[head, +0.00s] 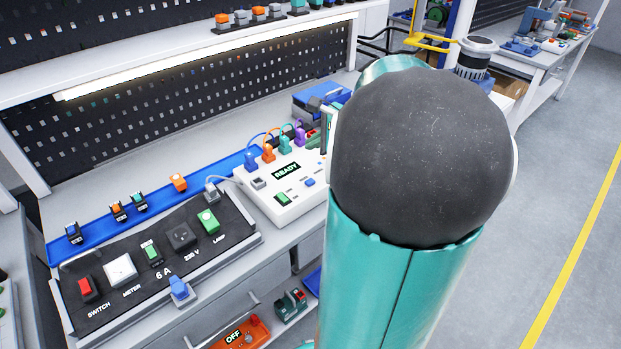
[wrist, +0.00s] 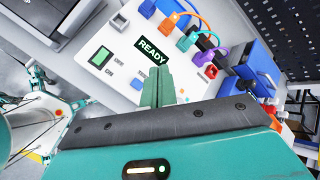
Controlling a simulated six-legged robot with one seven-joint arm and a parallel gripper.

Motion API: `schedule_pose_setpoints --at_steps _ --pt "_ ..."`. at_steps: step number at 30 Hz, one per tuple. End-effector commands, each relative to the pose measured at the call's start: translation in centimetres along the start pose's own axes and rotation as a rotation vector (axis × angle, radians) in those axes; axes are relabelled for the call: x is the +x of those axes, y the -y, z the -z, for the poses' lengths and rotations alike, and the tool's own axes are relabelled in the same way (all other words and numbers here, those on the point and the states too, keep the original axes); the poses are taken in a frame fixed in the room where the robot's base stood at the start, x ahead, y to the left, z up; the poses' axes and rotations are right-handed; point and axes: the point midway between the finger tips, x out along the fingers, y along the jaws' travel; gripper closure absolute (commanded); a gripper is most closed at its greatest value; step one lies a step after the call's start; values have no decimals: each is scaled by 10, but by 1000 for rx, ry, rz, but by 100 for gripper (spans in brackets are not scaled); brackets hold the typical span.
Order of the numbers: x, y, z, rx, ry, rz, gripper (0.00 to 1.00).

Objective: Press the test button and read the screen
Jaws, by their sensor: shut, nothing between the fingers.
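The white test unit (head: 290,205) stands on the bench. Whether the fingertips touch the unit is unclear. My arm hides most of the gripper in the head view.
A lit green switch (wrist: 100,56) marked ON is on the unit's left. Several coloured plugs with cables (wrist: 188,40) stand along its far edge. A black panel (head: 160,262) with a switch, meter and sockets lies left of the unit.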

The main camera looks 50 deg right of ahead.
Motion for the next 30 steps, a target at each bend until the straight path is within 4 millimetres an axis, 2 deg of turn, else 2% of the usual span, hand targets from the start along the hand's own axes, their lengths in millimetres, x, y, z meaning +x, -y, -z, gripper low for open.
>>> schedule_pose_setpoints --at_steps 8,24,30 --pt "8 -4 6 0 1 -2 100" --pt "54 -36 42 0 0 -1 100" --pt "61 -42 47 0 -1 -1 100"
